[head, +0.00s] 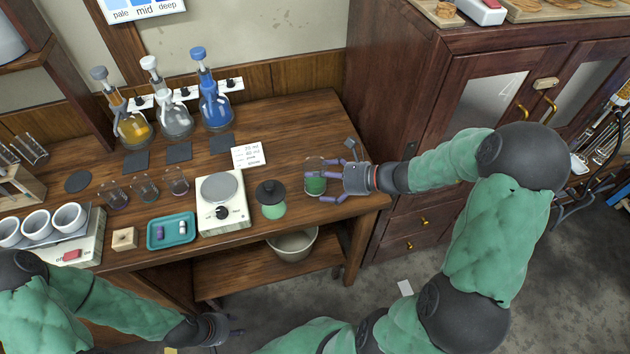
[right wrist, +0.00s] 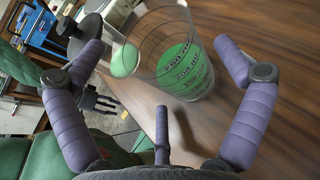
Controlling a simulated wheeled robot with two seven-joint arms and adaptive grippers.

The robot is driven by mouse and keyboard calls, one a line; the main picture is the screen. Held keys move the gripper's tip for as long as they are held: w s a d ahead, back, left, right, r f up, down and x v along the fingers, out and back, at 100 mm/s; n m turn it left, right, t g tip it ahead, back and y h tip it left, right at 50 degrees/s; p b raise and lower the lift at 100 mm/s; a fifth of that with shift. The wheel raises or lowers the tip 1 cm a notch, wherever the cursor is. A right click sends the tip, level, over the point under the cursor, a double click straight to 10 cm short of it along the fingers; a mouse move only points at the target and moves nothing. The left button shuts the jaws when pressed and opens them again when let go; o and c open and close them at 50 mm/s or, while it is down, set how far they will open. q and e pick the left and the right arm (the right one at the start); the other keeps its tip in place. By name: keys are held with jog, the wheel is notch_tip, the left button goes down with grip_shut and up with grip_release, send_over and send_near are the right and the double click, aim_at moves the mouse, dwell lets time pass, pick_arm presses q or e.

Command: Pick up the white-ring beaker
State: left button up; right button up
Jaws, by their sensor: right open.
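A clear glass beaker (head: 315,184) with green contents stands at the right end of the wooden bench. In the right wrist view the beaker (right wrist: 172,52) shows dark markings and a pale rim; I cannot tell for sure whether its ring is white. My right gripper (head: 325,180) is open, with its fingers on either side of the beaker. In the right wrist view the gripper's fingers (right wrist: 160,48) stand apart around it, with gaps visible. Three other small beakers (head: 145,188) stand further left; their ring colours are too small to tell. My left gripper (head: 228,329) is low at the bottom, empty-looking, its fingers unclear.
A written card (head: 249,156) lies behind. A teal tray (head: 171,231) is further left. Flasks (head: 212,92) stand at the back. A wooden cabinet (head: 395,95) rises behind right.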

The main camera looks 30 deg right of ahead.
jog(key=shift+x, duration=1.05)
jog(key=c, duration=1.2)
jog(key=shift+r, duration=0.15)
